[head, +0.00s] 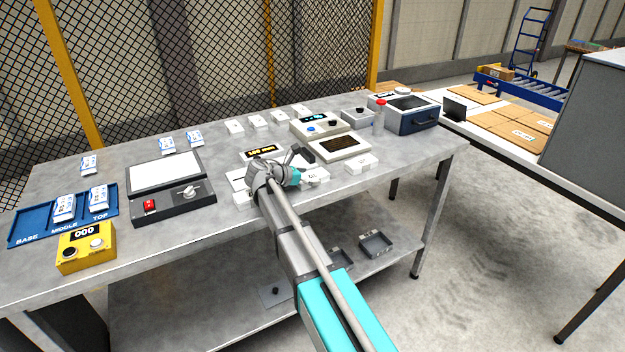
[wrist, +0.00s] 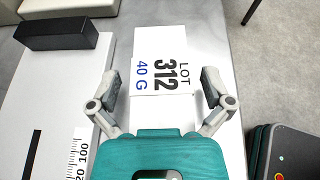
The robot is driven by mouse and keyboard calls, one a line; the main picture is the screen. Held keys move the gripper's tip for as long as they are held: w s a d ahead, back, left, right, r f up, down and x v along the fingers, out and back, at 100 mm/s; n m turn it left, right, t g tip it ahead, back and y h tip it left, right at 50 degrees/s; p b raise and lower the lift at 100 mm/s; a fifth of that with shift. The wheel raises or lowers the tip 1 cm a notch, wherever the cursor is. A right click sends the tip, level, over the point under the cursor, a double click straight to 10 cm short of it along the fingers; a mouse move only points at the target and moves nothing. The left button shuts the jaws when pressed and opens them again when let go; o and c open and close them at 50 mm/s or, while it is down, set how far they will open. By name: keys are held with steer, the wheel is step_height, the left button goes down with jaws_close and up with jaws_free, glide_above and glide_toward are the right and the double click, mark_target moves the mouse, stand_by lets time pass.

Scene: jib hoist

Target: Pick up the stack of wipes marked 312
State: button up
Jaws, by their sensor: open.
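The stack of wipes marked 312 (wrist: 150,48) is white, with "LOT 312" and "40 G" printed on top, and lies on the grey table in the wrist view. My gripper (wrist: 160,84) is open, its fingers apart on either side of the stack's near part, with no visible contact. The height between fingers and stack is hard to tell. In the head view my gripper (head: 292,176) is over the middle of the table among several white stacks, and my arm hides part of them; I cannot tell there which one is 312.
A white device with a scale (wrist: 50,100) lies close on the left in the wrist view, with a black block (wrist: 62,33) on it. A dark device (wrist: 285,150) is at the lower right. The head view shows a blue tray (head: 45,228) and a yellow box (head: 85,250) at left.

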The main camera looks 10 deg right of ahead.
steer(key=c, duration=1)
steer(key=shift+r, duration=0.1)
steer(key=shift+c, duration=0.2)
step_height(320, 180, up, 3)
steer(key=p, duration=0.3)
steer(key=s+a+r+p, duration=0.2)
steer(key=s+r+p, duration=0.7)
steer(key=s, duration=0.4)
steer(key=shift+s+a+r+p, duration=0.35)
steer(key=shift+a+r+p, duration=0.05)
steer(key=shift+p, duration=0.15)
